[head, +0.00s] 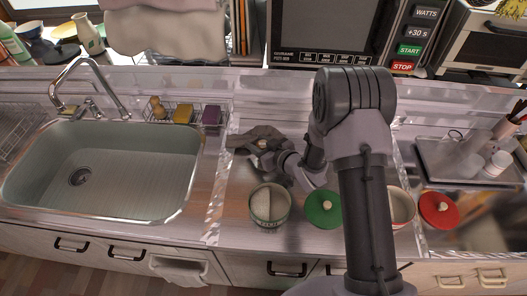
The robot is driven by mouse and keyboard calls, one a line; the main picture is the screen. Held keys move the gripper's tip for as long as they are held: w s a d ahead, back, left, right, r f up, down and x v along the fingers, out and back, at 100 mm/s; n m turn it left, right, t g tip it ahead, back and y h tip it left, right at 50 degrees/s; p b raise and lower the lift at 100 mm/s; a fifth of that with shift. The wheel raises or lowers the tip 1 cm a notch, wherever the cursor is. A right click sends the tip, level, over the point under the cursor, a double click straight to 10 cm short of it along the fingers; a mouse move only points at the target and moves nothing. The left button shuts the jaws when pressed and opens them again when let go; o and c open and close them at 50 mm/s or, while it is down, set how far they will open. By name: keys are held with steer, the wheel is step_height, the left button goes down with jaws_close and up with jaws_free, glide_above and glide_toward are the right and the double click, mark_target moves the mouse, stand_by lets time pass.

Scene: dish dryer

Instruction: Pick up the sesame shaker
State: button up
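My gripper (246,143) is in the head view, low over the counter to the right of the sink. Its dark grey fingers point left, and at this size I cannot tell whether they are apart or closed. A small pale spot shows beside the wrist, too small to identify. I cannot pick out the sesame shaker with certainty; my arm hides part of the counter behind and to the right of the gripper.
The sink (107,170) with its tap is on the left. A wire rack (225,116) holds small items behind it. A grey tray (432,172) with containers is at right.

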jaws_close()
step_height(320, 180, up, 10)
steer(key=p, duration=0.3)
steer(key=shift+p, duration=0.35)
